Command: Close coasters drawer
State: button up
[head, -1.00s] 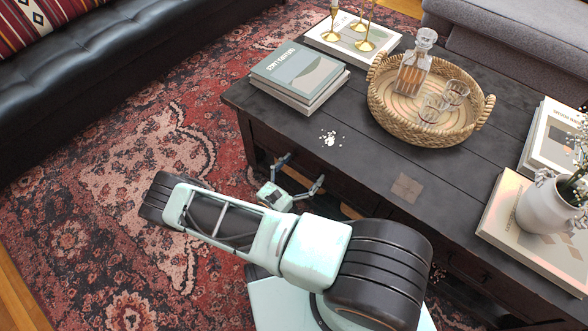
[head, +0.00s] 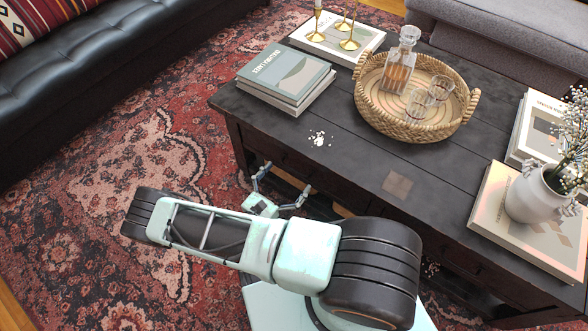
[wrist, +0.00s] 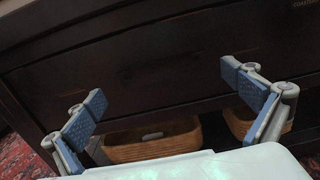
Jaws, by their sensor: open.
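The dark wooden coffee table (head: 350,165) has drawers along its front side. In the wrist view a dark drawer front (wrist: 190,60) fills the upper part, with a dim handle (wrist: 140,74) on it. Faint small lettering shows at the top right corner, too small to read surely. I cannot tell how far this drawer stands out. My gripper (head: 284,180) is at the table's front side, near its left end. In the wrist view my gripper (wrist: 165,88) is open and empty, its blue-padded fingers spread before the drawer front; contact cannot be told.
Woven baskets (wrist: 150,142) sit below the drawer front. On the tabletop are books (head: 287,75), a wicker tray (head: 372,115) with a decanter and glasses, candlesticks (head: 349,38) and a white vase (head: 535,195). A black sofa (head: 110,65) stands left; the patterned rug (head: 140,150) between is clear.

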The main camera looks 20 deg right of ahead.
jog(key=v, duration=0.8)
jog(key=shift+a, duration=0.15)
jog(key=shift+s, duration=0.1)
